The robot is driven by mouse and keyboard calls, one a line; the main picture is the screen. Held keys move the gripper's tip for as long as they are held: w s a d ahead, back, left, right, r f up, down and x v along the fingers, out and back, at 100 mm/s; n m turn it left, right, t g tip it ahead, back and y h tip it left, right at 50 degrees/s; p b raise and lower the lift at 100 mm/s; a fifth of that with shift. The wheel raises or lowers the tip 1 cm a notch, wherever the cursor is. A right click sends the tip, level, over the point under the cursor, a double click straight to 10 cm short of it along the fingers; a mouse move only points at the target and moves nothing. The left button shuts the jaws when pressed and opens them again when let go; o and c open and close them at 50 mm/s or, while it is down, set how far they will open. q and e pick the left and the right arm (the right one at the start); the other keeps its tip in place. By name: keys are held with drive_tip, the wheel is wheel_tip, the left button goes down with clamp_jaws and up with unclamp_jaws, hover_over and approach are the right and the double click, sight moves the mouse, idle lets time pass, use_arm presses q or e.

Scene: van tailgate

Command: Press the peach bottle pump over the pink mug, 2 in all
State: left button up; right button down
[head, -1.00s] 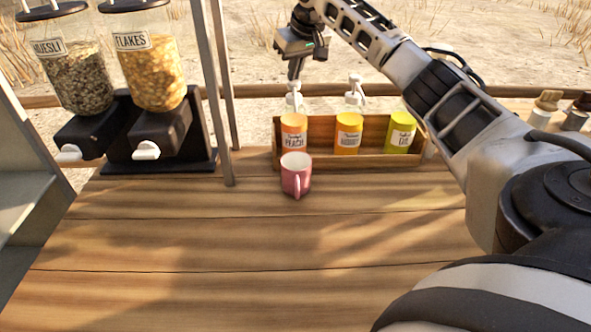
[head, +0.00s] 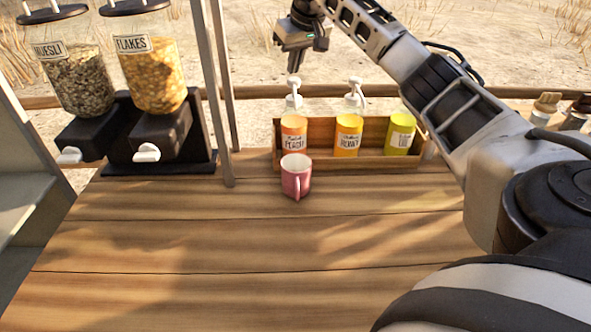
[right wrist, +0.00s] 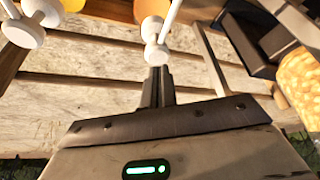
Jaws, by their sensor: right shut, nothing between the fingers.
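The peach bottle (head: 294,133) stands at the left end of a wooden rack, its white pump (head: 294,88) upright on top. The pink mug (head: 296,181) stands upright on the counter in front of it, handle toward me; its rim is just below the bottle's label. My right gripper (head: 293,68) is above the pump, shut and empty. In the right wrist view the shut fingertips (right wrist: 158,72) are close to the white pump head (right wrist: 156,52); they appear apart from it in the head view. The mug does not show in the wrist view. My left gripper is not in view.
The wooden rack (head: 375,163) also holds an orange honey bottle (head: 348,134) with a pump and a yellow-green bottle (head: 399,134). Muesli (head: 78,80) and flakes (head: 153,75) dispensers stand left, beside metal posts (head: 222,110). The front counter is clear.

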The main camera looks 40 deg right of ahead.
wheel_tip(320, 180, up, 6)
idle(0.5)
idle(0.6)
